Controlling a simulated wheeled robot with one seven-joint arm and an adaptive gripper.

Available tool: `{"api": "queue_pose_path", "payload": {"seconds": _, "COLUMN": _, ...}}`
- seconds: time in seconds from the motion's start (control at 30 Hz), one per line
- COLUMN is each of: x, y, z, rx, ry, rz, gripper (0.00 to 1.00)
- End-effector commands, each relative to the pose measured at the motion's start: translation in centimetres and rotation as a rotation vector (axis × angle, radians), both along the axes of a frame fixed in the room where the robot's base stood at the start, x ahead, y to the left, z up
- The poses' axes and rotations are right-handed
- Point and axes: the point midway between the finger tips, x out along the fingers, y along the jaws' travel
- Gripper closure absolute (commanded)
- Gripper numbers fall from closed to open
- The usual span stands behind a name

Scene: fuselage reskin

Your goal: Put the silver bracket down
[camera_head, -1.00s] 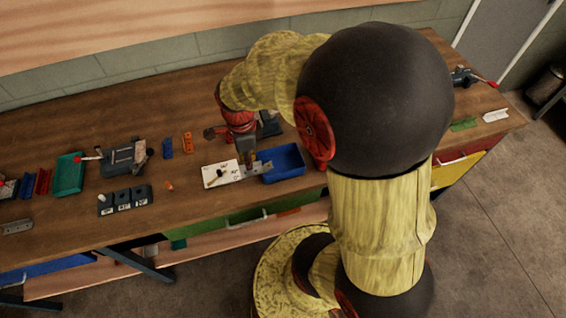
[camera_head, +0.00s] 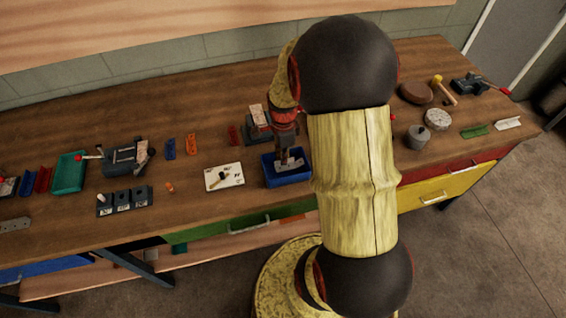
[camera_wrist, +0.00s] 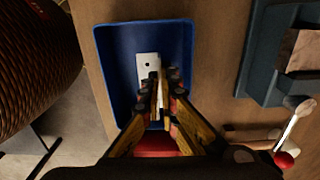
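The silver bracket (camera_wrist: 148,66) is a pale metal piece with a hole. In the wrist view it lies within the outline of the blue tray (camera_wrist: 115,45), its near part partly hidden by my fingers. My gripper (camera_wrist: 160,82) has its fingertips close together, apparently shut on the bracket. In the head view my gripper (camera_head: 283,160) points down into the blue tray (camera_head: 300,179), and the bracket (camera_head: 296,162) shows at its tips. I cannot tell whether the bracket touches the tray floor.
A grey holed plate (camera_head: 15,224) lies far left. A grey cylinder (camera_head: 418,137) and round discs stand to the right.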

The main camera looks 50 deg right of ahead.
Motion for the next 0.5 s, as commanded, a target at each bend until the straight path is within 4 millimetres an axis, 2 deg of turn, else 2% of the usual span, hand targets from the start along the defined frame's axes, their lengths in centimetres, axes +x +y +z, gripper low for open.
{"api": "queue_pose_path", "payload": {"seconds": 0.03, "x": -0.1, "y": 0.1, "z": -1.3, "rx": 0.002, "ry": 0.003, "rz": 0.001, "gripper": 1.0}}
{"api": "queue_pose_path", "payload": {"seconds": 0.13, "x": 0.0, "y": 0.1, "z": -2.2, "rx": 0.002, "ry": 0.003, "rz": 0.001, "gripper": 1.0}}
{"api": "queue_pose_path", "payload": {"seconds": 0.5, "x": 0.0, "y": 0.1, "z": -2.5, "rx": 0.001, "ry": 0.002, "rz": 0.0, "gripper": 1.0}}
